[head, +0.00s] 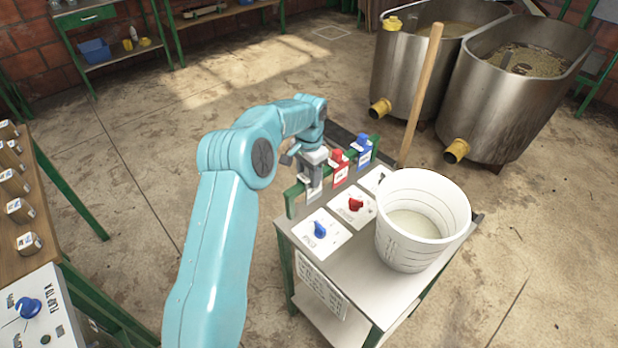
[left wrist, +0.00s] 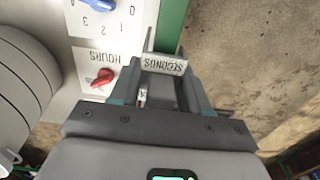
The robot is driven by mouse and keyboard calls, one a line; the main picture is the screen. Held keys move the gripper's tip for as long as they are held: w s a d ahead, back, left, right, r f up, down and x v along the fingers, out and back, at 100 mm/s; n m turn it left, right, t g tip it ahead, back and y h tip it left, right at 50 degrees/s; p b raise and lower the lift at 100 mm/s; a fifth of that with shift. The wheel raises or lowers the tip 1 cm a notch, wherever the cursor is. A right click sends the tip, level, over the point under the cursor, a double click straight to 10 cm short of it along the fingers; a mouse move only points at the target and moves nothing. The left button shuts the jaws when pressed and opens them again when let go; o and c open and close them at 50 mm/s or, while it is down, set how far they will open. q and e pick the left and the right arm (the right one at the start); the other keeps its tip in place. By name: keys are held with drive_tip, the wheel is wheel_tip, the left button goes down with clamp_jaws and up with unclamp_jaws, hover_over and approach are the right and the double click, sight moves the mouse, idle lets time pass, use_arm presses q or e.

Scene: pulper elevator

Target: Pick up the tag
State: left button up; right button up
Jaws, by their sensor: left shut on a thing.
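My left gripper (head: 314,180) is at the near end of the green rail (head: 294,201) on the small metal cart. It is shut on a pale tag (head: 315,194). In the left wrist view the tag (left wrist: 163,65) reads SECONDS and sits between the fingertips (left wrist: 163,75). I cannot tell whether the tag still touches the rail. My right gripper is not in view.
The cart top has a blue knob (head: 320,229), a red knob (head: 355,204) and a white bucket (head: 423,225) with a wooden pole (head: 421,90) behind it. Metal tanks (head: 515,95) stand behind. A wooden bench (head: 50,215) is at left. Floor between is clear.

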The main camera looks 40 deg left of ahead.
use_arm(q)
wheel_tip(320, 180, up, 19)
drive_tip(key=p, duration=0.3)
drive_tip(key=shift+f, duration=0.2)
idle(0.5)
drive_tip(key=shift+d, duration=0.1)
